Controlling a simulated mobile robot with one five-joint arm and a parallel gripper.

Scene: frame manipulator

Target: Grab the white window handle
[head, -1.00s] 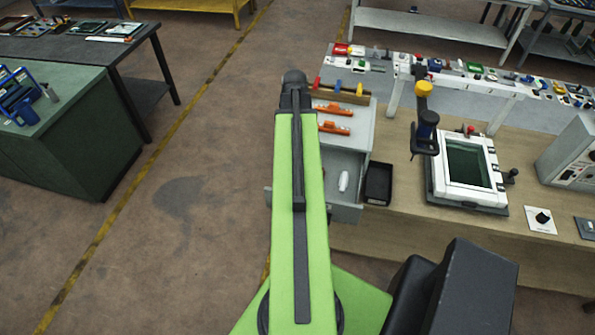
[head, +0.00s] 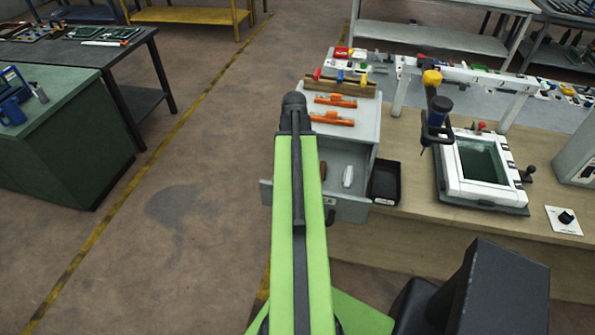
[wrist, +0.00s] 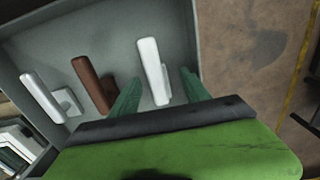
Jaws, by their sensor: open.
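My gripper (wrist: 160,76) is open, with green fingers either side of the near white handle.
The drawer belongs to a grey cabinet (head: 365,125) with orange tools (head: 333,119) on top. A black tray (head: 385,184) sits right of it on the wooden workbench (head: 400,225). A white framed fixture (head: 480,165) stands farther right. Open floor lies left of the drawer.

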